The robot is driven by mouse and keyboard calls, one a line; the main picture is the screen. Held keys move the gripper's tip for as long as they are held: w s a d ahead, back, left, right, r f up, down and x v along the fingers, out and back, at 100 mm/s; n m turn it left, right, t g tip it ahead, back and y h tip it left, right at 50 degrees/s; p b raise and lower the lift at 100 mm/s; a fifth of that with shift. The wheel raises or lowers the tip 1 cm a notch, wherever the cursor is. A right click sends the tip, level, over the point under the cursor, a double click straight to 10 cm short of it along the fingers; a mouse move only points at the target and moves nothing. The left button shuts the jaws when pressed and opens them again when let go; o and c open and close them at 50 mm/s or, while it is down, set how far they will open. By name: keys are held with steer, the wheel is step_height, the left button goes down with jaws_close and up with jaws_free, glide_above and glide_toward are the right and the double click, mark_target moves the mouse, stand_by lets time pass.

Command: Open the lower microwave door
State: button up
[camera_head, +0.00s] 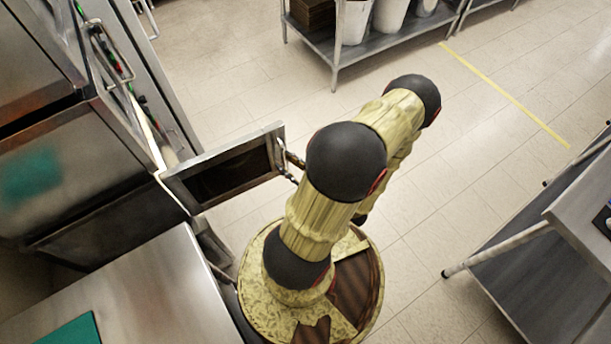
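The lower microwave door (228,172), a steel-framed panel with a dark window, stands swung out from the front of the steel microwave stack (75,165) at the left. It projects to the right over the floor, with a visible gap at the stack's front. My arm rises from the base and bends beside the door's free edge. Small dark parts that look like my gripper (293,170) show at that edge, close to the handle side. The arm hides most of the gripper, so its fingers and any contact with the handle cannot be made out.
A steel counter (150,295) with a green mat (72,332) lies at the lower left, close to my base. A steel table (560,270) stands at the right. A shelf rack (340,45) with white bins is at the back. The tiled floor between is clear.

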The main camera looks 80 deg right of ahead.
steer(key=v, duration=1)
steer(key=shift+s, duration=0.2)
stand_by(0.4)
steer(key=w+a+r+n+g+y, duration=0.6)
steer(key=w+r+n+y, duration=0.25)
steer(key=n, duration=0.35)
steer(key=w+a+r+n+g+y, duration=0.5)
steer(key=w+r+n+y, duration=0.25)
steer(key=w+n, duration=0.35)
steer(key=w+a+r+n+h, duration=0.2)
steer(key=a+r+n+h, duration=0.1)
steer(key=a+r+n, duration=0.6)
steer(key=w+a+r+n+h, duration=0.2)
steer(key=a+r+n+h, duration=0.2)
steer(key=a+r+n, duration=0.5)
steer(key=shift+a+r+n+t+h, duration=0.2)
steer(key=shift+r+n+t+h, duration=0.15)
steer(key=shift+r, duration=0.4)
